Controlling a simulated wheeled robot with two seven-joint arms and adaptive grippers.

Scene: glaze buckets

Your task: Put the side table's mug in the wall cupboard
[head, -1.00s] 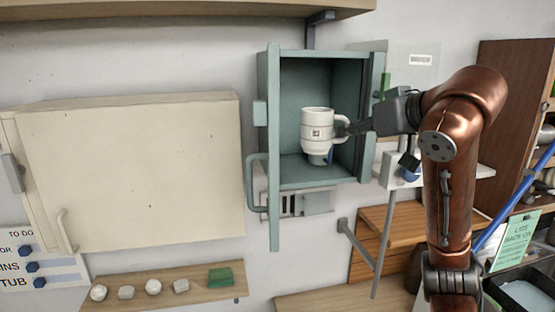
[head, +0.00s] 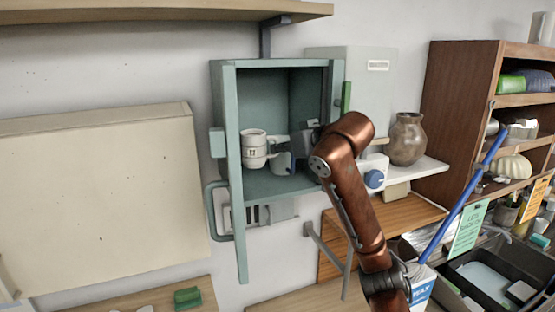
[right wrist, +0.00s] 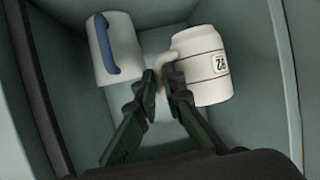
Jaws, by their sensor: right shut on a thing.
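A white mug (head: 253,141) with dark bands and a small number label is inside the open green wall cupboard (head: 231,110), toward its left wall. My right gripper (head: 281,143) reaches in from the right and is shut on the mug's handle. In the right wrist view the fingertips (right wrist: 166,82) close around the handle of the white mug (right wrist: 208,72). A second white mug with a blue handle (right wrist: 115,52) stands in the cupboard to the left in that view. I cannot tell whether the held mug touches the cupboard floor. My left gripper is not in view.
The cupboard door stands open, edge-on, with its handle (head: 212,210) at left. A grey box (head: 350,85) and a shelf with a brown vase (head: 406,140) are to the right. A cream cabinet (head: 95,190) is at left, and a wooden shelf (head: 170,12) is above.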

